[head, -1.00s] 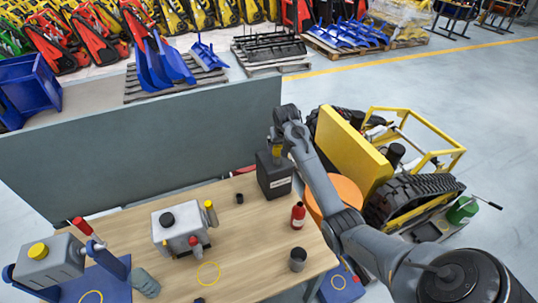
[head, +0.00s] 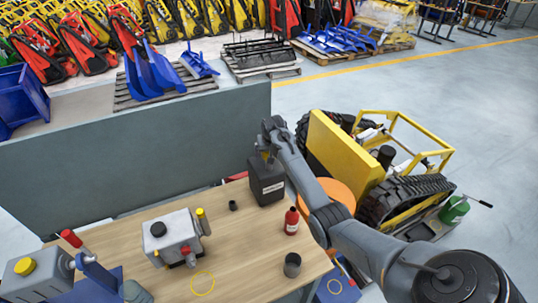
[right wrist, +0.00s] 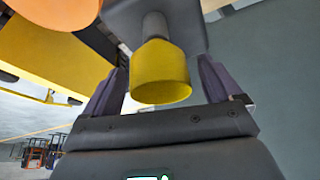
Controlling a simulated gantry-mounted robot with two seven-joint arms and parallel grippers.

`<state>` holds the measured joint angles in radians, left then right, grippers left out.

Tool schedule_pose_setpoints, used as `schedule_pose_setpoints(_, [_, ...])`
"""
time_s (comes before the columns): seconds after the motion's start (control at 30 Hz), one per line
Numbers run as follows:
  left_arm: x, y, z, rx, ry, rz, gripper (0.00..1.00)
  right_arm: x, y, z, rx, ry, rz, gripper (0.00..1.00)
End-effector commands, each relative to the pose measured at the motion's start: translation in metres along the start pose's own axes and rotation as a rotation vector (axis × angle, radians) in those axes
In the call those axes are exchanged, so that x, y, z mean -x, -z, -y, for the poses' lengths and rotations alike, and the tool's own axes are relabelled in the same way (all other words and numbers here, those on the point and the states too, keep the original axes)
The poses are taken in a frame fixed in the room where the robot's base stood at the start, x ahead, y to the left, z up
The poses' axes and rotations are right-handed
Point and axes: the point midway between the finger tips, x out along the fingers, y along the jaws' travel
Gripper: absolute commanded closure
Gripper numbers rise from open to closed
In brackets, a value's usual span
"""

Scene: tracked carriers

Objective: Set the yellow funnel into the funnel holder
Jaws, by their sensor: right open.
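The yellow funnel (right wrist: 160,82) is upright in the neck of the dark grey canister (head: 268,185), its wide end toward the right wrist camera. In the head view the funnel (head: 265,155) is a small yellow patch, mostly covered by my right wrist. My right gripper (right wrist: 160,64) is open, with one finger on each side of the funnel; I cannot tell whether they touch it. In the head view the right gripper (head: 264,147) is over the canister top. I cannot make out for certain which thing is the funnel holder. My left gripper is out of view.
A grey tank unit (head: 178,238) with a black cap stands mid-table (head: 235,255). A red bottle (head: 292,221) and a dark cup (head: 292,265) stand near the right edge. A yellow tracked carrier (head: 345,150) is beyond my right arm.

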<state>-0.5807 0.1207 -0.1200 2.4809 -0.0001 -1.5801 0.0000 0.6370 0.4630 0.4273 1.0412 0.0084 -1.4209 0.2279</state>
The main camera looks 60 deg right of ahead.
Motion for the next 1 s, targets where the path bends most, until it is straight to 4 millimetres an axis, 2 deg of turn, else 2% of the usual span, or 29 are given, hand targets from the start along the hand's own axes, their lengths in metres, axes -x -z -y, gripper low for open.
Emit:
schedule_pose_setpoints(0.2, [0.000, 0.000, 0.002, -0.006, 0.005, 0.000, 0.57, -0.021, 0.000, 0.000, 0.001, -0.001, 0.002, 0.08])
schedule_pose_setpoints(0.53, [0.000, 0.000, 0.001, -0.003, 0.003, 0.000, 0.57, -0.026, 0.000, 0.000, 0.000, 0.000, 0.000, 0.08])
schedule_pose_setpoints(0.9, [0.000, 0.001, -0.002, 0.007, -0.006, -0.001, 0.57, -0.026, 0.000, 0.000, 0.000, 0.000, 0.000, 0.64])
schedule_pose_setpoints(1.0, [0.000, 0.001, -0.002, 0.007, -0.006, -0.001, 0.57, -0.026, 0.000, 0.000, 0.000, 0.000, 0.000, 0.64])
